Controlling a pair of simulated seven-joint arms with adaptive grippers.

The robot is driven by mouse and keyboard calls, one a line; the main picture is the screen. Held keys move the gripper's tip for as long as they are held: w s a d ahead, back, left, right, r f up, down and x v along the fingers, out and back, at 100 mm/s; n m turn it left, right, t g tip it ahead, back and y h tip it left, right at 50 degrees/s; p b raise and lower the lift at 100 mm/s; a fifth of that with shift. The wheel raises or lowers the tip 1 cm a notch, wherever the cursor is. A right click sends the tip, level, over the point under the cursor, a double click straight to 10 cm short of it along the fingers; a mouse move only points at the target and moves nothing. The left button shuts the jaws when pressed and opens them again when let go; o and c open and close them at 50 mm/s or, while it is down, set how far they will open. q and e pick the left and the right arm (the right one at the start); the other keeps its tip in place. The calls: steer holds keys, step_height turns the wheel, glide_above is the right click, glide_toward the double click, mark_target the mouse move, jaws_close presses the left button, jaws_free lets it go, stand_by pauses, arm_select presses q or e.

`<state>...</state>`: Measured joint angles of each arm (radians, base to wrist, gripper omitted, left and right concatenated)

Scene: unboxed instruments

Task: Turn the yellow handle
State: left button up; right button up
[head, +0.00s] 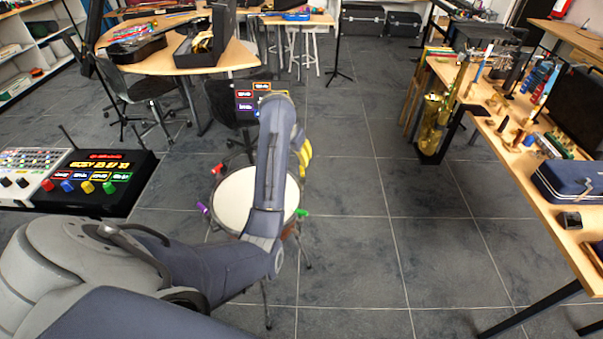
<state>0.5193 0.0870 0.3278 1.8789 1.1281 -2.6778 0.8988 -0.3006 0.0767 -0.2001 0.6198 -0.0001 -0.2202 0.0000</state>
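A yellow knob (88,187) sits on the front of a black panel (98,207) at the left, between a blue knob (67,186) and a green knob (109,188). A larger yellow piece (305,155) shows beside my arm, above the right rim of a round white drum (232,200); whether it is a handle or part of my arm I cannot tell. My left arm reaches over the drum, and its links cover part of it. My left gripper is hidden behind the arm. My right gripper is not in view.
The drum carries red (217,169), purple (203,208) and green (302,212) pieces round its rim. A dark box with lit labels (245,103) stands behind my arm. A wooden table (540,185) with instruments is at the right. Floor between is clear.

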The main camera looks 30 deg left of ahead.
mark_target(301, 170)
arm_select(q)
steer(key=shift+s+x, duration=0.15)
steer(key=shift+x, duration=3)
steer(key=shift+s+x, duration=0.15)
steer(key=shift+x, duration=3.05)
steer(key=shift+o, duration=0.2)
steer(key=shift+d+f, duration=0.1)
steer(key=c, duration=1.1)
steer(key=shift+w, duration=0.1)
